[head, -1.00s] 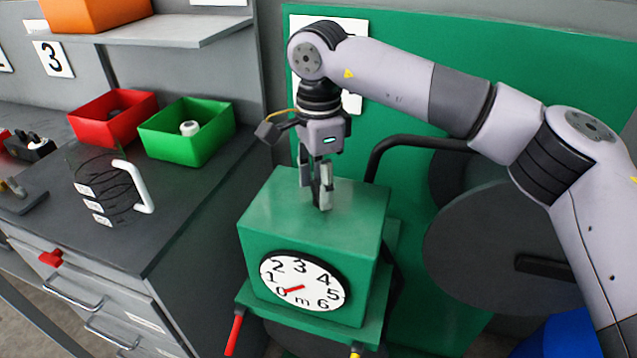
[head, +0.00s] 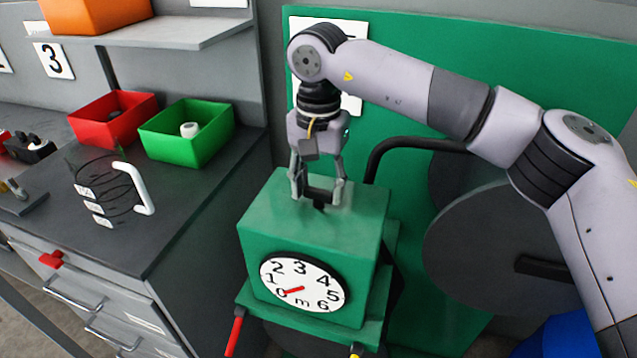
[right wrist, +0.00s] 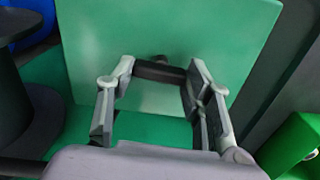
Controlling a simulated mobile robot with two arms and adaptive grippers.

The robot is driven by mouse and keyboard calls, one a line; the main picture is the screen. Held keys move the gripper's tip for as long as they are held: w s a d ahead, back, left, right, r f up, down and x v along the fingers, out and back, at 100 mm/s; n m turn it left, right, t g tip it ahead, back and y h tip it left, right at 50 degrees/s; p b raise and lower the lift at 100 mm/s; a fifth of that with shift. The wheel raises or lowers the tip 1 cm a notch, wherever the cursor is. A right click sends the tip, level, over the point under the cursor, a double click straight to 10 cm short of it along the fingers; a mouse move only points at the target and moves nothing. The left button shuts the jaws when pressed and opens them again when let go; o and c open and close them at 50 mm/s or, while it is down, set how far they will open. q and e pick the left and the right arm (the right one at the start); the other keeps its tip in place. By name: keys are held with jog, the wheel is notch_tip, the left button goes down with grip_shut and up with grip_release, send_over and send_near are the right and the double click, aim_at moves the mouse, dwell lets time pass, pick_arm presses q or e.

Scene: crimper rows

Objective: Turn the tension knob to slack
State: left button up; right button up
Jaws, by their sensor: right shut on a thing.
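A green box (head: 262,215) with a white dial (head: 300,284) on its front stands at the centre of the head view. My right gripper (head: 317,197) points down at the top of this box. It is shut on the black bar-shaped tension knob (right wrist: 160,71), with one finger at each end of the bar. The knob also shows as a dark piece in the head view (head: 319,194). I cannot read any slack mark by the knob. My left gripper is out of view.
A black bent tube (head: 400,142) and a large grey disc (head: 480,245) stand to the right of the box. A grey bench (head: 165,215) on the left holds a red bin (head: 110,125), a green bin (head: 180,150) and a clear jug (head: 110,190).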

aim_at(319, 190)
jog(key=shift+w+r+n, duration=0.1)
jog(key=shift+r+n, duration=0.1)
jog(key=shift+n, duration=0.3)
jog(key=o, duration=1.1)
jog(key=shift+f, duration=0.15)
jog(key=shift+o, duration=0.2)
notch_tip(319, 190, up, 12)
